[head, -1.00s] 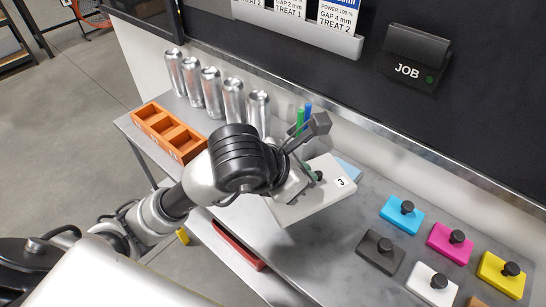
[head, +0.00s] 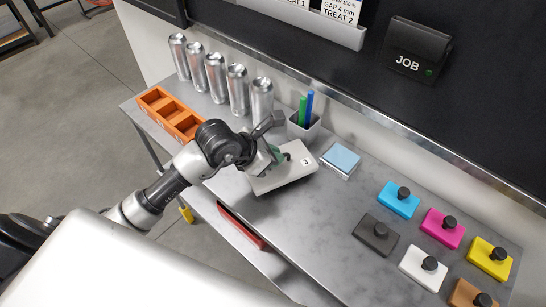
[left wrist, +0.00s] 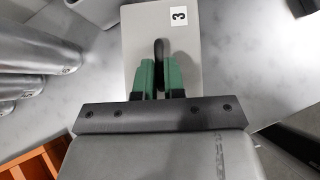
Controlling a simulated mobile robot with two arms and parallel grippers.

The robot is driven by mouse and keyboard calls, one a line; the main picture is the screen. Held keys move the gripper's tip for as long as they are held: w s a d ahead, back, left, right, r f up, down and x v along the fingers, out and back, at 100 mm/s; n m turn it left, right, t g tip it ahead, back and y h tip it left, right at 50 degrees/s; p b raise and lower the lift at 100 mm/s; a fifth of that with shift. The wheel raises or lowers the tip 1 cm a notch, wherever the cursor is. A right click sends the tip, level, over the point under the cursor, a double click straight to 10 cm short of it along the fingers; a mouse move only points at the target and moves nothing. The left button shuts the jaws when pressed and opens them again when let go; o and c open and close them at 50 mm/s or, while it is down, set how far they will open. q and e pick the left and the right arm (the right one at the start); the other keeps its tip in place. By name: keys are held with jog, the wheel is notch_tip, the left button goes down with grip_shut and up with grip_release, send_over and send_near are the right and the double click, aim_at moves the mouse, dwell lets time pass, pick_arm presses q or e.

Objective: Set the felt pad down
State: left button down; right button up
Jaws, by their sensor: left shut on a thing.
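The light grey flat pad (head: 290,173), which I take for the felt pad, has a dark knob and a white label "3". My left gripper (head: 279,157) is shut on its knob. In the left wrist view the green fingertips (left wrist: 160,75) sit on either side of the dark knob, and the pad (left wrist: 140,38) spreads out beyond them. The pad is at or just above the grey table, in front of the pen cup; I cannot tell whether it touches. My right gripper is not in view.
Several silver cans (head: 215,76) and an orange divided tray (head: 165,113) stand at left. A pen cup (head: 303,128) and a light blue pad (head: 341,158) are close by. Several coloured knobbed blocks (head: 442,229) lie at right. The table (head: 310,215) is clear in front.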

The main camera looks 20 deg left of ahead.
pick_arm(q)
jog(key=shift+f, duration=0.85)
jog(key=c, duration=1.2)
grip_release()
jog(key=shift+r, duration=0.1)
